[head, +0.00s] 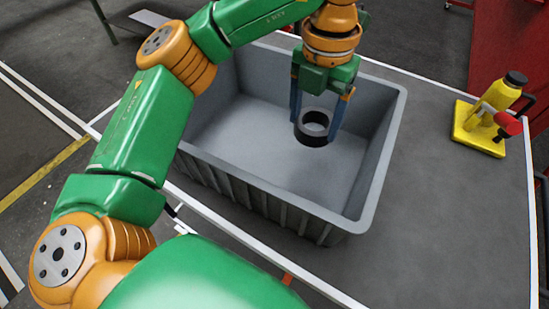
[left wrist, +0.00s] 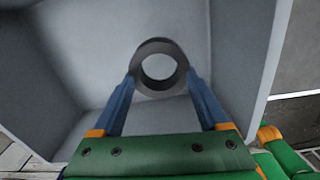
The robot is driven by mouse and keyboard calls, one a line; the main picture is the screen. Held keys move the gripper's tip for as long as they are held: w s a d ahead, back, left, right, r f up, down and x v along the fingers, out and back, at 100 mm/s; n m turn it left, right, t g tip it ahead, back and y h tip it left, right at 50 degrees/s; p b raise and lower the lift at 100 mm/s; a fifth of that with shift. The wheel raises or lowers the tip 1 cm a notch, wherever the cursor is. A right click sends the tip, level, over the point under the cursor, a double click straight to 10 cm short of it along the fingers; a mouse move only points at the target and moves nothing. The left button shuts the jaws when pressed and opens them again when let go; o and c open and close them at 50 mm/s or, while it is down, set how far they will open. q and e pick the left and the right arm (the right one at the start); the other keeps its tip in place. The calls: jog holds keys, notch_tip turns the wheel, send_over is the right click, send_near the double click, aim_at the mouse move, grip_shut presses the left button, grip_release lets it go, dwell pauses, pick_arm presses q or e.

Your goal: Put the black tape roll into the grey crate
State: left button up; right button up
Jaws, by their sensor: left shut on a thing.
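The black tape roll (head: 312,130) is a short dark ring with an open centre. My left gripper (head: 316,122) is shut on it, one blue finger on each side. In the left wrist view the roll (left wrist: 159,48) sits between the two fingertips (left wrist: 159,75). The grey crate (head: 378,170) stands open on the table. The gripper and roll are within the crate's opening in the head view. I cannot tell whether the roll touches the crate floor. The crate's walls (left wrist: 236,50) surround the roll in the left wrist view. My right gripper is not in view.
A yellow bottle-like tool with a red part (head: 500,100) stands on a yellow base at the table's right. The dark table top (head: 450,215) is clear between it and the crate. A red cabinet (head: 510,45) is behind.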

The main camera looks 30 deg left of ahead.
pick_arm(q)
notch_tip(320, 180, down, 11)
jog(key=shift+r+p, duration=0.1)
jog(key=shift+p, duration=0.8)
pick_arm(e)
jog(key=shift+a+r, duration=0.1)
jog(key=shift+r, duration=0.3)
pick_arm(q)
jog(key=shift+f, duration=0.2)
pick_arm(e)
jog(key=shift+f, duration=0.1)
pick_arm(q)
jog(key=shift+f+b, duration=0.15)
jog(key=shift+b, duration=0.15)
jog(key=o, duration=1.3)
jog(key=shift+r, duration=0.2)
jog(key=shift+r, duration=0.25)
notch_tip(320, 180, up, 12)
jog(key=shift+f, duration=0.2)
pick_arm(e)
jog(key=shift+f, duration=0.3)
